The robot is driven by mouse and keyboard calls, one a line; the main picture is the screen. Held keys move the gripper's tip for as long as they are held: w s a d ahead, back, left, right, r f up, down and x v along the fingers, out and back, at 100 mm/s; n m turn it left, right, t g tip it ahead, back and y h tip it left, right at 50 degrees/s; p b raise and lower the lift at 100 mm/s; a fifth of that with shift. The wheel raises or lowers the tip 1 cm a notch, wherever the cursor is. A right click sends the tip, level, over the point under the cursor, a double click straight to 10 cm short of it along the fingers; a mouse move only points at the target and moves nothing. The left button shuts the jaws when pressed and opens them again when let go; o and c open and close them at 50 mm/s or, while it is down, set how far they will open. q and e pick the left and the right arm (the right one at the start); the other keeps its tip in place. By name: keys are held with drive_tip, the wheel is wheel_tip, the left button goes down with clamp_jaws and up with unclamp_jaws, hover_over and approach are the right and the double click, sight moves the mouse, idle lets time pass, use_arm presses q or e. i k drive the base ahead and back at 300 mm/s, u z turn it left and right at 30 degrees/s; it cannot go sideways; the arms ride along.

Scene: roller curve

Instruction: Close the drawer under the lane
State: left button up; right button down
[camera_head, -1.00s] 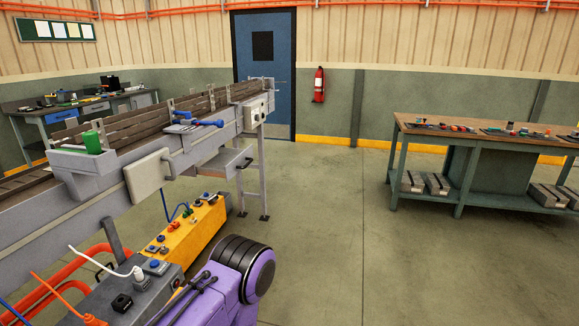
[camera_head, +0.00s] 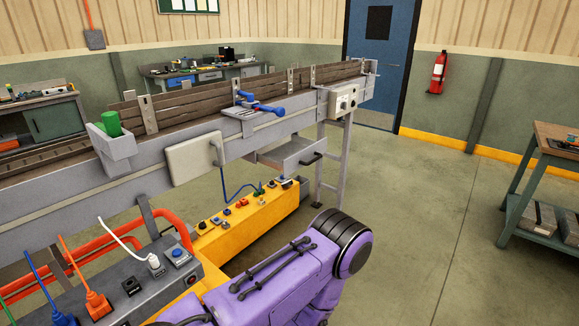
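The drawer (camera_head: 292,153) is a grey box under the lane, with a dark handle (camera_head: 312,158) on its right front. It appears pulled out from beneath the lane's side. The lane (camera_head: 200,113) is a long grey conveyor frame with brown side boards, running from the left to the far right. A purple arm link of mine fills the bottom centre, well short of the drawer. Neither of my grippers is in view.
A yellow control box (camera_head: 245,225) and a grey socket box (camera_head: 150,285) with cables stand below the lane on the near side. An orange rail (camera_head: 165,215) is beside them. A workbench (camera_head: 545,185) stands at right. The floor between is clear.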

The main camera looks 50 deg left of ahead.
sight(288, 154)
drive_tip(key=u, duration=0.6)
drive_tip(key=i, duration=0.75)
drive_tip(key=u, duration=0.9)
